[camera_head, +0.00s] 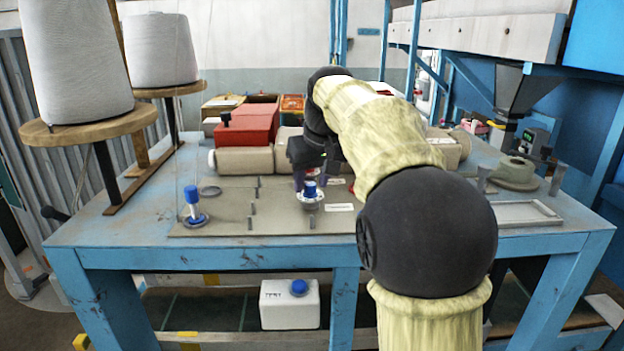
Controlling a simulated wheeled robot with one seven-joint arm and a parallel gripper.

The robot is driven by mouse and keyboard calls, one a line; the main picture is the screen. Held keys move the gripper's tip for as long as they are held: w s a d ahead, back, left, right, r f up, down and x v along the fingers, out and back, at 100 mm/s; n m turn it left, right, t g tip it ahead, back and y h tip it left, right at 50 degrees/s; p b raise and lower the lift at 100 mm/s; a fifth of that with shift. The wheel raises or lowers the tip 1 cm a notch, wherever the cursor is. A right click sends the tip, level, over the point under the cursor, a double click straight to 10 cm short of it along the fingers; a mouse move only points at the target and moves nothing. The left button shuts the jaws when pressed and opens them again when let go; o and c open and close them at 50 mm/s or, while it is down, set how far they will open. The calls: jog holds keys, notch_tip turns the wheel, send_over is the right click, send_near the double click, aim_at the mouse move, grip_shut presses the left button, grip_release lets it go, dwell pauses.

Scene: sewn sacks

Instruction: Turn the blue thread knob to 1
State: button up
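A blue knob (310,190) on a pale round dial stands on the grey plate (225,217) near the middle of the table. My gripper (311,179) points down at this knob, with its dark fingers close around or just above its top. I cannot tell whether they touch it. A taller blue knob (192,197) on a round base stands at the plate's left end, apart from my gripper. The dial marks are too small to read.
White thread cones (75,60) stand on wooden discs at the left. A red and beige machine (247,140) sits behind the plate. Short grey pins (251,209) stand up from the plate. A shallow grey tray (524,213) lies at the right.

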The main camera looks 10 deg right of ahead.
dwell(0.3)
jog(key=p+v, duration=0.1)
jog(key=v, duration=1.6)
jog(key=shift+r, duration=0.2)
